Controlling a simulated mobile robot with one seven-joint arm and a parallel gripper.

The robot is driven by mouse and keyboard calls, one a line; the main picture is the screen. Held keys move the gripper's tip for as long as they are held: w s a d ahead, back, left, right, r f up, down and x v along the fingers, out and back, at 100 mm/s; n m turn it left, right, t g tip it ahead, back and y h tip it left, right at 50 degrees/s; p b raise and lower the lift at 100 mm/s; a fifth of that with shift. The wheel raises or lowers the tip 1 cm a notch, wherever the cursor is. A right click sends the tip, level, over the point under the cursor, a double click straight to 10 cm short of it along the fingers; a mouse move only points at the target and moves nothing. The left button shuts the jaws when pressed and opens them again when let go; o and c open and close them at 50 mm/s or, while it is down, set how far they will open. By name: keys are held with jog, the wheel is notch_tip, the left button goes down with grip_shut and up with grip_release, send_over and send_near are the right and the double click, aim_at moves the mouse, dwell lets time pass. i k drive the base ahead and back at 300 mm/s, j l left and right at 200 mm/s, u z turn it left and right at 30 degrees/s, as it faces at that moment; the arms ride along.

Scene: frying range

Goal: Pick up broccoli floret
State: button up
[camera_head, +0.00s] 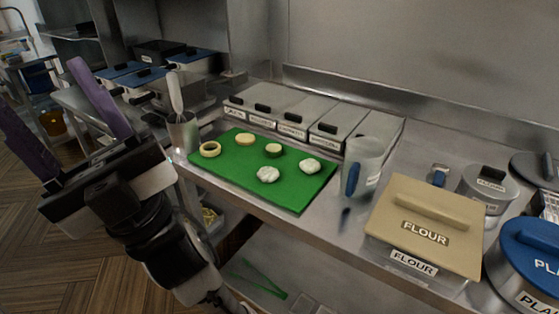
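My gripper (40,88) is at the left with its two purple fingers spread wide and nothing between them. It is to the left of the green cutting board (225,174), apart from it. On the board lie two pale, lumpy floret-like pieces, one at the front (268,174) and one at the right (309,166). A small round piece with a green edge (273,150) lies behind them. I cannot tell which piece, if any, is the broccoli floret.
A yellowish ring (210,149) and a beige disc (245,139) are also on the board. A metal utensil holder (183,134) stands at its left. Lidded containers (292,120) line the back. A translucent container (367,160) and the flour box (425,226) stand to the right.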

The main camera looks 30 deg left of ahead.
aim_at(267, 174)
jog(key=u, duration=0.7)
jog(key=i+j+u, duration=0.15)
jog(key=i+j, duration=0.45)
jog(key=i, duration=0.05)
